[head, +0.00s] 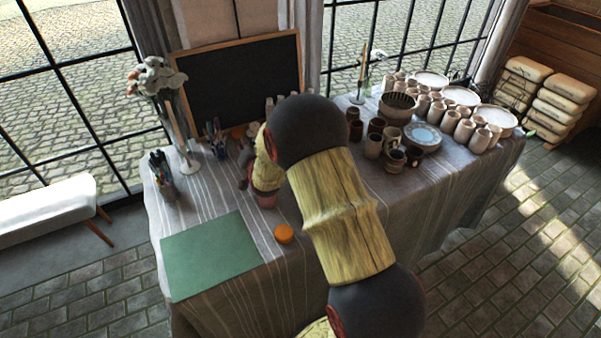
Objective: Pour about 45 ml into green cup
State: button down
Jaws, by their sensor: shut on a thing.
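My arm reaches over the table from the bottom of the head view. My gripper (245,172) is a small greyish shape beside the last yellow arm section, partly hidden by it. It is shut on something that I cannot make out. I cannot pick out a green cup; the forearm covers part of the table. A small orange round thing (284,233) stands on the cloth to the right of a flat green mat (215,255).
The table (345,235) has a striped grey cloth. Behind the gripper are a dark board (238,80) and a flower vase (185,130). Pen holders (163,180) stand at left. Several cups, a bowl (397,108) and plates (422,136) crowd the right side.

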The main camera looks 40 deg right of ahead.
jog(key=shift+w+a+f+n+g+h+p, duration=0.2)
jog(key=shift+w+a+f+n+g+p, duration=0.2)
jog(key=shift+w+a+n+p, duration=0.15)
jog(key=shift+w+a+f+n+g+h+p, duration=0.2)
jog(key=shift+w+a+f+n+g+p, duration=0.15)
jog(key=shift+n, duration=0.3)
jog(key=shift+r, duration=0.1)
dwell(0.4)
